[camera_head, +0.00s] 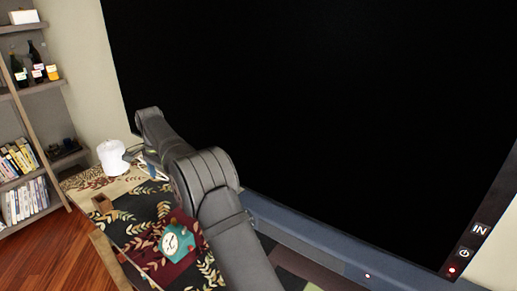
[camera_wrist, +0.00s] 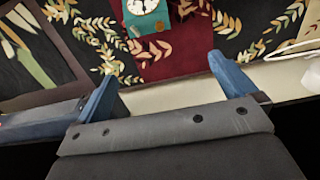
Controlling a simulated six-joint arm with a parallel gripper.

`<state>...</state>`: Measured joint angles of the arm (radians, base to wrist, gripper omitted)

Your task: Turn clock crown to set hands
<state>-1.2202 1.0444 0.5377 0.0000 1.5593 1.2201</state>
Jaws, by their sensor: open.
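A teal clock (camera_head: 177,244) with a cream dial and dark hands stands on a dark red patch of the leaf-patterned table cover. In the wrist view the clock (camera_wrist: 135,22) is cut off by the top edge, left of centre. I cannot make out its crown for certain in either view. My gripper (camera_wrist: 163,84) is open and empty, its two blue fingers spread wide. The fingers are apart from the clock, which lies beyond them in the wrist view. In the head view my gripper (camera_head: 150,168) is small, beyond my arm and near a white cylinder.
The white cylinder (camera_head: 112,157) stands at the table's far end. A small wooden box (camera_head: 102,203) is left of the clock. A large black screen (camera_head: 320,100) rises behind my arm. A bookshelf (camera_head: 30,120) is at the left.

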